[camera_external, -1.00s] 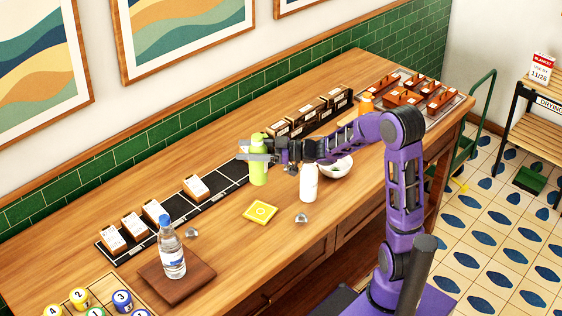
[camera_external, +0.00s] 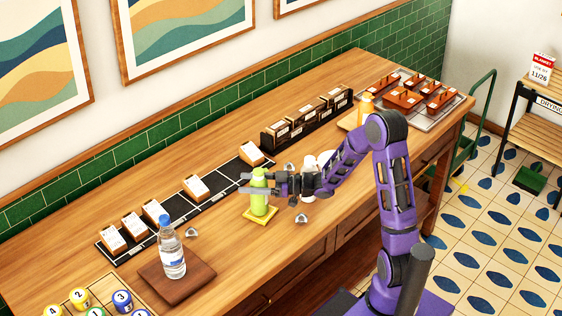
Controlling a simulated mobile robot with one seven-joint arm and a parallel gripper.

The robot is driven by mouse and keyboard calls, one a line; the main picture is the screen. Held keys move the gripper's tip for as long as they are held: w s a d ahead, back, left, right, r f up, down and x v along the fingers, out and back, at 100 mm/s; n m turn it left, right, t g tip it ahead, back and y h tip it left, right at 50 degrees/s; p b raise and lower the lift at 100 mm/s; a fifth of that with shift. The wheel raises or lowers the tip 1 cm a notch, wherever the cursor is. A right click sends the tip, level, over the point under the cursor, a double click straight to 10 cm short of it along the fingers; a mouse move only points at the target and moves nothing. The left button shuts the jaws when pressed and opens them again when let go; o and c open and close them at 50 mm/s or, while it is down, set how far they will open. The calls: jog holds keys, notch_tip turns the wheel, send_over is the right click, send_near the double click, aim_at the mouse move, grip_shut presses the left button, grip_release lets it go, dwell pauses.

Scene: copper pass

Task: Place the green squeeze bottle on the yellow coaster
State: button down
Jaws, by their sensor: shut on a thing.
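The green squeeze bottle (camera_external: 259,204) is upright over the yellow coaster (camera_external: 250,220). Its base appears to meet the coaster, though I cannot tell for certain whether it bears its weight there. My gripper (camera_external: 258,184) is shut on the bottle near its upper part, reaching in from the right. The bottle covers the middle of the coaster; the coaster's front and left edges show.
A white bottle (camera_external: 309,166) and a mostly hidden bowl (camera_external: 325,157) stand right of my gripper. A clear water bottle (camera_external: 171,250) stands on a brown board (camera_external: 190,283) at left. A black strip (camera_external: 216,200) with card blocks runs behind. Small grey pieces (camera_external: 301,218) lie nearby.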

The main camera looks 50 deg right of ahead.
jog(key=shift+f, duration=0.2)
grip_release()
jog(key=shift+r, duration=0.1)
jog(key=shift+s+d+r, duration=0.15)
jog(key=shift+s+d, duration=0.05)
jog(key=v, duration=0.7)
jog(key=shift+p, duration=0.4)
